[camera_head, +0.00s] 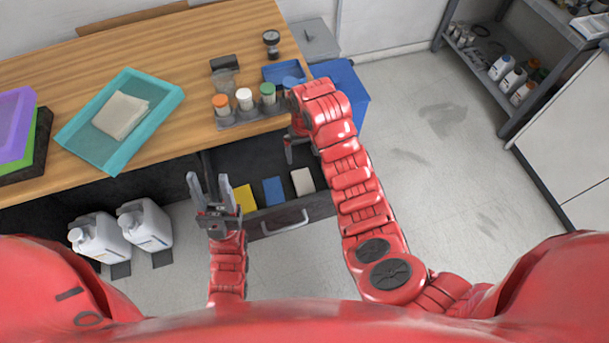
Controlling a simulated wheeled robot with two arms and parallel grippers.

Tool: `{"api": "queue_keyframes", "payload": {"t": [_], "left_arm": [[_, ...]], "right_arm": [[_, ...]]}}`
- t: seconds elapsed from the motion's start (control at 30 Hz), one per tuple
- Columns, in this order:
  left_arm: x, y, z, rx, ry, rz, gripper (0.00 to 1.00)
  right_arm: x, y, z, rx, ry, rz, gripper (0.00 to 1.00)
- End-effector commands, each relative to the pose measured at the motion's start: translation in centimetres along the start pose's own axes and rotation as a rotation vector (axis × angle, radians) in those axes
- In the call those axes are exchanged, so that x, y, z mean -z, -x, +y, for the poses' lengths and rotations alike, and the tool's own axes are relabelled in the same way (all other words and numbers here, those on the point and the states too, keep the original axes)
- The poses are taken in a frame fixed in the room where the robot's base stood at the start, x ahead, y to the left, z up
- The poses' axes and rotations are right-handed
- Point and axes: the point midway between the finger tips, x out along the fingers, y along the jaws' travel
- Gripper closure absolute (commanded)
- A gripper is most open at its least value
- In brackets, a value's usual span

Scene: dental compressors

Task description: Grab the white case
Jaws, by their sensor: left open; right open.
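The white case (302,181) lies in an open dark drawer (286,218) below the wooden table, at the right end of a row of cases. A blue case (273,191) and a yellow case (245,198) lie to its left. My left gripper (209,181) is open and empty, with its fingers pointing up the picture, just left of the yellow case. My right gripper (293,150) is open above the back right part of the drawer, up the picture from the white case and apart from it. Its fingers are partly hidden by my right arm.
The wooden table (190,55) holds a teal tray (82,140) with a folded cloth, and a rack of capped bottles (245,100) near the drawer. White jugs (145,225) stand at left. A blue bin (345,85) stands beside the table. The floor at right is clear.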

Motion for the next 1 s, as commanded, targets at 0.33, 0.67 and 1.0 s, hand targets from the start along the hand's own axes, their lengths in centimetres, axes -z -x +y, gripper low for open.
{"api": "queue_keyframes", "payload": {"t": [0.33,0.67,1.0], "left_arm": [[-0.7,4.3,0.2,0.0,0.0,-0.001,0.5],[-0.5,2.9,0.1,0.0,0.0,0.0,0.5],[-0.4,2.6,0.1,0.0,0.0,-0.001,0.5]], "right_arm": [[-0.1,-6.8,-0.1,0.0,0.001,-0.006,0.0],[0.0,-11.6,-0.1,0.0,0.001,-0.004,0.0],[0.3,-12.8,-0.1,0.0,-0.001,-0.005,0.0]]}}
